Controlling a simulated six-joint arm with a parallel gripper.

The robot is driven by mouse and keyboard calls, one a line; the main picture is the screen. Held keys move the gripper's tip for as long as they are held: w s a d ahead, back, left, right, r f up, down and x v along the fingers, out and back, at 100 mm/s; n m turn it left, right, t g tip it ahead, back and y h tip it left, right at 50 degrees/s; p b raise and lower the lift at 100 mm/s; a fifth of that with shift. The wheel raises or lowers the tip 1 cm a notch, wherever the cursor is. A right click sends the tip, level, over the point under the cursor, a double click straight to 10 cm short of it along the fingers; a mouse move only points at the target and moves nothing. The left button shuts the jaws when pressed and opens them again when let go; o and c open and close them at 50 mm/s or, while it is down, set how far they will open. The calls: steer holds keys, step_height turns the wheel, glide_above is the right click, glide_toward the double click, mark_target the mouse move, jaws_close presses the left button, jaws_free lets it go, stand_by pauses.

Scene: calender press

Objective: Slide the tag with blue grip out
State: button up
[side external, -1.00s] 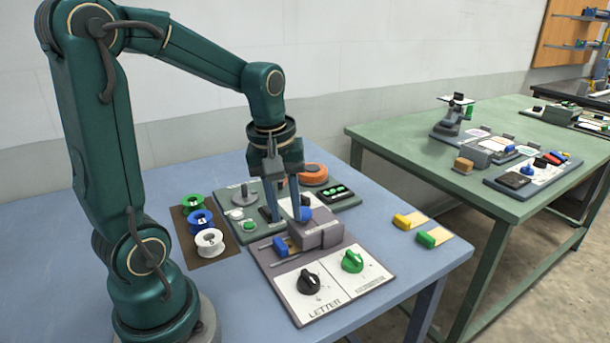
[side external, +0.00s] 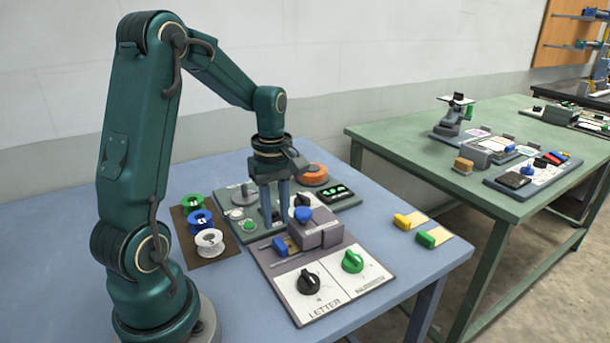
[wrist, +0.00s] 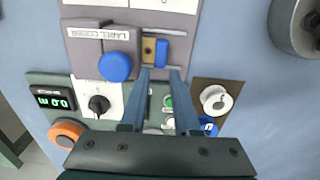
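The blue grip (side external: 280,245) sits at the left side of the grey press block (side external: 316,232), and its tag is mostly hidden there. In the wrist view the blue grip (wrist: 162,53) stands in a slot beside the block (wrist: 118,42), next to a small tan piece. My gripper (side external: 276,222) points down behind the blue grip, its fingers apart with nothing between them. In the wrist view my gripper (wrist: 161,73) has its two fingertips to either side of the line of the blue grip, just short of it. I cannot tell the height gap.
A round blue knob (side external: 303,214) tops the press block, close right of my fingers. Black (side external: 308,282) and green (side external: 352,261) dials stand in front. Yellow-grip (side external: 409,221) and green-grip (side external: 432,238) tags lie on the table at right. Spools (side external: 209,242) stand at left.

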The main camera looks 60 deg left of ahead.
mark_target(277, 239)
steer(key=shift+f, duration=2.5)
steer(key=shift+s, duration=0.1)
jaws_close()
